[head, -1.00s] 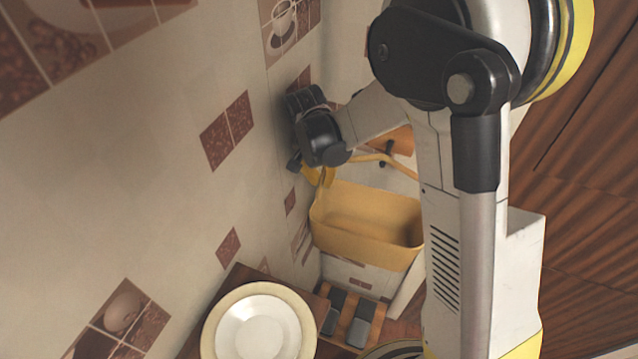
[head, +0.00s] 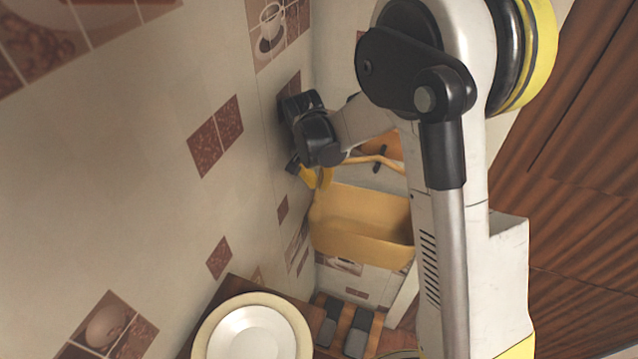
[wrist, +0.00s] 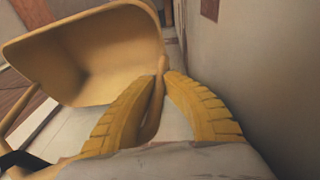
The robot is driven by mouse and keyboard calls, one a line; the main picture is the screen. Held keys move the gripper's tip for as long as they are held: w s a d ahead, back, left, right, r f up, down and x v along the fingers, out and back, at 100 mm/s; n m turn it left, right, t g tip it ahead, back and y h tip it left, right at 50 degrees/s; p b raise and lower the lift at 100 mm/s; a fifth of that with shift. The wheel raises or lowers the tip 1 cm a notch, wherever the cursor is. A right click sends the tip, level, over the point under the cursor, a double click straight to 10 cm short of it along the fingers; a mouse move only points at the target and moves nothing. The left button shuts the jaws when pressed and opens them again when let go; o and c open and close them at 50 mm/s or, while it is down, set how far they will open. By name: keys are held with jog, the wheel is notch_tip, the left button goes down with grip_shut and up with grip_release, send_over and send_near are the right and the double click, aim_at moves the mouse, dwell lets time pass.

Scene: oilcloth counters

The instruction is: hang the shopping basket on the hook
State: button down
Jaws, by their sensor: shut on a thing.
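The yellow shopping basket (head: 358,228) hangs in the air near the tiled wall in the head view. Its open side and inside also show in the wrist view (wrist: 95,55). My gripper (head: 316,178) is at the left end of its raised handle (head: 378,160). In the wrist view my gripper (wrist: 162,88) has its two yellow ribbed fingers closed on either side of the handle. A small dark peg (head: 380,157), possibly the hook, shows beside the handle against an orange-brown patch. I cannot tell whether the handle touches it.
A pale plate (head: 252,330) sits on a brown surface at the bottom. Dark slabs on wooden strips (head: 345,325) lie below the basket. The tiled wall (head: 120,180) is close on the left of my gripper. Brown ribbed panels (head: 570,190) stand at the right.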

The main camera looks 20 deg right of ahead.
dwell(0.3)
jog(key=c, duration=1.5)
grip_release()
notch_tip(320, 180, up, 10)
jog(key=shift+r, duration=0.1)
jog(key=s+f+n+t+b, duration=0.2)
jog(key=s+f+b, duration=0.2)
jog(key=s+b, duration=0.3)
jog(key=s+d+f+n+t+y+b, duration=0.1)
jog(key=s+f+n+t+b, duration=0.1)
jog(key=s+f+b, duration=0.3)
jog(key=s+d+f+n+t+b, duration=0.1)
jog(key=s+f+n+t+b, duration=0.1)
jog(key=s+f+b, duration=0.3)
jog(key=shift+s+d+f+n+y+b, duration=0.1)
jog(key=shift+s+d+n+y+b, duration=0.1)
jog(key=shift+s+b, duration=1)
jog(key=shift+s+d+f+n+y+b, duration=0.1)
jog(key=shift+s+y+b, duration=0.1)
jog(key=shift+s+b, duration=1)
jog(key=shift+s+p, duration=0.3)
